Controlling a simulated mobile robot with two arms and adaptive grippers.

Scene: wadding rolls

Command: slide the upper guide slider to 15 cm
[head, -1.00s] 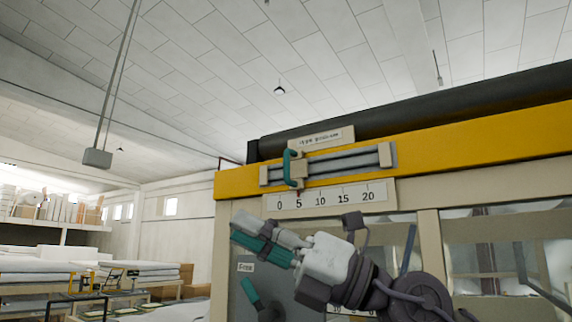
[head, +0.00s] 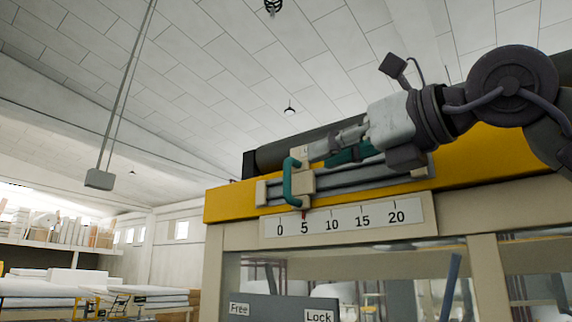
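The upper guide slider (head: 308,184) is a beige block with a teal handle (head: 288,180) on grey rails across the yellow beam. Its red pointer sits at about 5 on the white scale (head: 348,221), which is marked 0 to 20. My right gripper (head: 318,152) is just above and right of the handle, its fingers pointing left along the top of the rails. It overlaps the slider's top in the picture; I cannot tell whether they touch. Its finger gap is hard to make out. My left gripper is not in view.
A dark roll (head: 275,155) lies behind the yellow beam (head: 232,203). Below the scale is a grey panel (head: 275,307) labelled Free and Lock, beside windows. Tables with white sheets (head: 45,288) stand at the lower left, well away.

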